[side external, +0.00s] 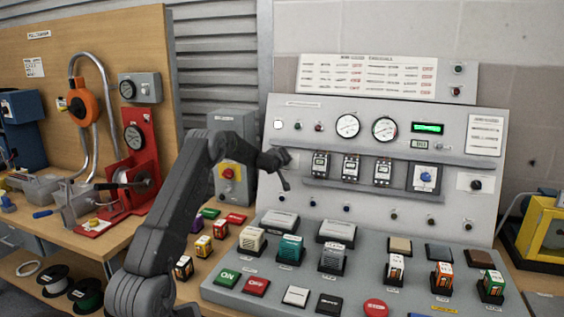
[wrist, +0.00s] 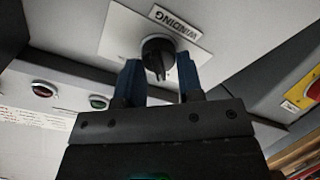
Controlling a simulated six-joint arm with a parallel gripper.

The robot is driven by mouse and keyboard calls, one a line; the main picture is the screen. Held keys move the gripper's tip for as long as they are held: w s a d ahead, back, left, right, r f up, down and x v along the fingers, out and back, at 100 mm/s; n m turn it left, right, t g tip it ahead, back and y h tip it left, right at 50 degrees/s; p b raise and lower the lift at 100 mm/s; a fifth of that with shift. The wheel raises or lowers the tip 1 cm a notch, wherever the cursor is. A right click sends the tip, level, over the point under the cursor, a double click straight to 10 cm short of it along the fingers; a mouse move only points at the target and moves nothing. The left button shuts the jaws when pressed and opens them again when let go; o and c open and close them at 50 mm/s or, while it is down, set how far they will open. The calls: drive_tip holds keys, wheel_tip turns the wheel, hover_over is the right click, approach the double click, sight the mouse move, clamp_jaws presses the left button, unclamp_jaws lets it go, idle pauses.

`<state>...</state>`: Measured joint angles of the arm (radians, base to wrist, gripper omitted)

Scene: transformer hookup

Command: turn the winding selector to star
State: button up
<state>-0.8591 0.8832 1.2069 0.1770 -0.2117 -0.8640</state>
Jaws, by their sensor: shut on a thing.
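The winding selector (wrist: 158,52) is a round black knob on a white plate (wrist: 118,45). In the wrist view a label reading WINDING sits beside it, tilted. The knob's ridge points toward the bottom of that view. My gripper (wrist: 159,78) has its two blue fingertips on either side of the knob, shut on it. In the side external view my gripper (side external: 281,166) is at the left end of the upright panel (side external: 400,150), and the knob is hidden there by my gripper. Any position marks around the knob cannot be read.
A grey box with a red button (side external: 228,172) stands just left of the panel, close to my arm. Meters (side external: 347,126), switches and a green display (side external: 427,128) fill the panel. The sloped desk below holds several buttons and blocks. A red lamp (wrist: 44,89) shows in the wrist view.

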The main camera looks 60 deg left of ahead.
drive_tip(key=o, duration=0.9)
drive_tip(key=shift+c, duration=0.2)
drive_tip(key=v, duration=1.3)
drive_tip(key=shift+s+d, duration=0.25)
drive_tip(key=shift+s, duration=0.05)
drive_tip(key=shift+r, duration=0.1)
